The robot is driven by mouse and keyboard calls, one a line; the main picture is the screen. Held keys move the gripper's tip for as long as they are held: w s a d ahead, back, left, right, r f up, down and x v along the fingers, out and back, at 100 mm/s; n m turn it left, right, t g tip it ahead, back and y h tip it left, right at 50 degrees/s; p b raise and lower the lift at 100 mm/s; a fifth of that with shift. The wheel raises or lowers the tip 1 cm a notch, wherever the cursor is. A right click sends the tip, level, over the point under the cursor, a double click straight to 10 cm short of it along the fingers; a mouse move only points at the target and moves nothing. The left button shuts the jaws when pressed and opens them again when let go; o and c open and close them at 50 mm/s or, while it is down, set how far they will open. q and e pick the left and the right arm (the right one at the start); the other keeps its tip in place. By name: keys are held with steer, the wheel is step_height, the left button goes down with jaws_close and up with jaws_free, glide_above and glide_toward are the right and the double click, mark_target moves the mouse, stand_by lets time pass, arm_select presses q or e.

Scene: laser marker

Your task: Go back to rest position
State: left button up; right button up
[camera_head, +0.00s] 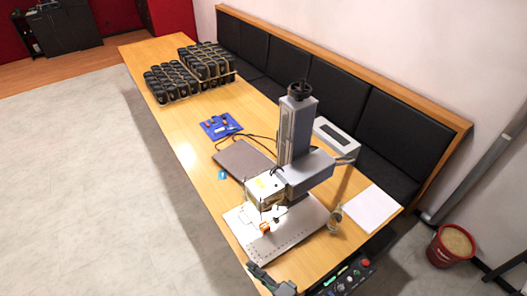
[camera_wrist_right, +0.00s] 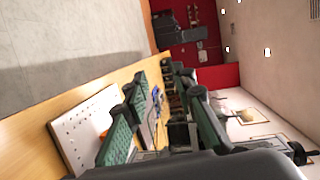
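My right gripper (camera_head: 264,276) shows at the bottom edge of the head view, near the front corner of the table, beside the marker's white base plate (camera_head: 248,246). In the right wrist view its two green-padded fingers (camera_wrist_right: 158,92) stand apart with nothing between them. My left gripper is not in view. The grey laser marker (camera_head: 296,135) stands upright on the wooden table, its head over the perforated plate. A small orange piece (camera_head: 265,228) is on the plate. The plate also shows in the right wrist view (camera_wrist_right: 82,130), left of the fingers.
On the wooden table (camera_head: 185,125) are a closed laptop (camera_head: 240,160), a blue mat with small parts (camera_head: 220,125), black bins (camera_head: 172,82), a glass (camera_head: 335,220) and white paper (camera_head: 373,208). A black padded bench (camera_head: 335,85) lines the wall. Floor at left is clear.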

steer(key=s+d+f+n+g+h, duration=0.2)
steer(key=d+n+h, duration=0.2)
steer(key=d, duration=0.7)
steer(key=s+d+f+n+g+h, duration=0.2)
steer(key=d+f+n+h, duration=0.15)
steer(key=d, duration=0.75)
steer(key=s+d+r+g+h, duration=0.1)
steer(key=s+d+g+h, duration=0.15)
steer(key=s+d, duration=0.5)
steer(key=s+d+r+g+h, duration=0.1)
steer(key=s+d+g+h, duration=0.2)
steer(key=d, duration=0.7)
step_height(320, 180, down, 36)
steer(key=s+a+r+n+b, duration=0.1)
steer(key=a+n+b, duration=0.1)
steer(key=b, duration=0.5)
arm_select(q)
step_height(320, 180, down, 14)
steer(key=b, duration=0.7)
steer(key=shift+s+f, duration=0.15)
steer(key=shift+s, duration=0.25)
arm_select(e)
steer(key=s+f, duration=1)
steer(key=f, duration=0.3)
steer(key=s+f+g, duration=0.1)
steer(key=s+f, duration=1)
steer(key=f, duration=0.3)
steer(key=shift+f, duration=0.3)
